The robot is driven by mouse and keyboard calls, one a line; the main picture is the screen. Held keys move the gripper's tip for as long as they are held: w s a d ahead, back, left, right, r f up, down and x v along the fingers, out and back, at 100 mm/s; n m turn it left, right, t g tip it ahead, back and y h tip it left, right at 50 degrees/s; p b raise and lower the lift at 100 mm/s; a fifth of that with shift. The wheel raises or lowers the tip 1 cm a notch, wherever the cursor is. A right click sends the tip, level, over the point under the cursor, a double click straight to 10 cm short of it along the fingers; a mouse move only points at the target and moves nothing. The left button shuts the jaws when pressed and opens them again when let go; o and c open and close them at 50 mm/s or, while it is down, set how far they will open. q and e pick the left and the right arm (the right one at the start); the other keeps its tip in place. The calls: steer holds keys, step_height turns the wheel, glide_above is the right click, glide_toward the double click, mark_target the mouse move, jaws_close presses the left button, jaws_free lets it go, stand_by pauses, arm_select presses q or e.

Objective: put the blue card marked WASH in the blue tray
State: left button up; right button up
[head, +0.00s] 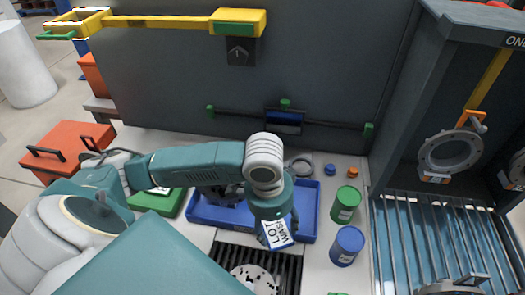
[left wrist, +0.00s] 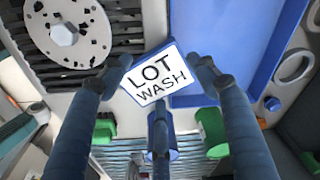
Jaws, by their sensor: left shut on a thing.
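The card marked LOT WASH (head: 280,233) is white with a blue edge. My left gripper (head: 266,230) is shut on it, and in the left wrist view its dark fingers (left wrist: 160,78) surround the card (left wrist: 156,82), with the lettering readable. The blue tray (head: 310,211) lies on the worktop behind and beneath the gripper. The card overlaps the tray's front edge in the head view and the tray's corner in the left wrist view (left wrist: 232,45); its height above the tray is unclear. My arm hides part of the tray. My right gripper is not in view.
Green (head: 345,204) and blue (head: 347,245) canisters stand right of the tray. A perforated white disc (head: 252,281) lies on a dark grate in front. A green tray (head: 158,202) is at left. A grey wall (head: 170,70) rises behind; a roller conveyor (head: 440,240) is at right.

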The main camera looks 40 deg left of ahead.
arm_select(q)
steer(key=w+a+r+m+g, duration=0.25)
steer(key=w+r+m, duration=1)
steer(key=m, duration=1.15)
steer(key=f+p, duration=0.1)
steer(key=f, duration=0.6)
steer(key=f+p, duration=0.1)
steer(key=f, duration=0.7)
steer(key=shift+s+a+f, duration=0.15)
steer(key=shift+a+f, duration=0.05)
steer(key=shift+f, duration=0.05)
step_height(320, 180, down, 3)
steer(key=shift+f+p, duration=0.2)
steer(key=shift+p, duration=0.35)
steer(key=shift+f, duration=0.35)
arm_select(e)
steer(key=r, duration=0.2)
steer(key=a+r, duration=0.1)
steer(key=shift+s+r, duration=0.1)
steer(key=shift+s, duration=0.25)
arm_select(q)
steer(key=shift+f, duration=0.1)
steer(key=o, duration=0.9)
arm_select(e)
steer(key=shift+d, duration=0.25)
